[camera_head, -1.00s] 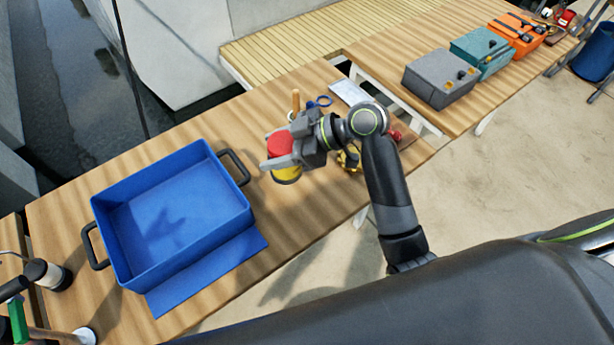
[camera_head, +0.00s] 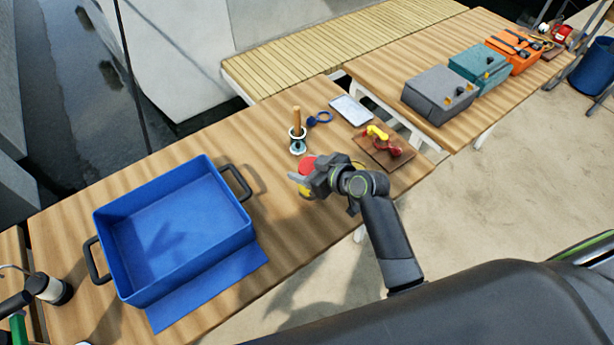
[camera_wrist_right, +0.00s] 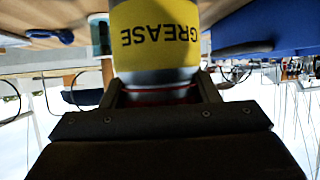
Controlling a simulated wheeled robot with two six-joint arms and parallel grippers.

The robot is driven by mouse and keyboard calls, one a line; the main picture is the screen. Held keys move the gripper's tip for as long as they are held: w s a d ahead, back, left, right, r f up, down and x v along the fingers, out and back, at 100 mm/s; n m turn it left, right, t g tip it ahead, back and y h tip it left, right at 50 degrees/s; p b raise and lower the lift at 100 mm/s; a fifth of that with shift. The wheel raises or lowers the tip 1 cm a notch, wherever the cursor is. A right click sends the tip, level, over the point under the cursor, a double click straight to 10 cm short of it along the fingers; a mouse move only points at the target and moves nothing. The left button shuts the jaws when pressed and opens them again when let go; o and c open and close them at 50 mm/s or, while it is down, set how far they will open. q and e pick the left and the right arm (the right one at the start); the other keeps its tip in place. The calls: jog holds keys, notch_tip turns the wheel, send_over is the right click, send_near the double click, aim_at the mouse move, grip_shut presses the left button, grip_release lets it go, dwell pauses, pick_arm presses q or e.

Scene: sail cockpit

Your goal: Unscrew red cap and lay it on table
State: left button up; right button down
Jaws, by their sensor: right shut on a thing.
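My left gripper is not in view.
A blue open bin (camera_head: 180,275) with black handles stands left on a blue mat. The table between bin and can is clear.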

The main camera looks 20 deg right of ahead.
jog(key=shift+f, duration=1.7)
jog(key=shift+f, duration=0.2)
jog(key=c, duration=0.5)
grip_release()
jog(key=shift+r, duration=0.2)
jog(key=b+v, duration=0.1)
jog(key=v, duration=1.1)
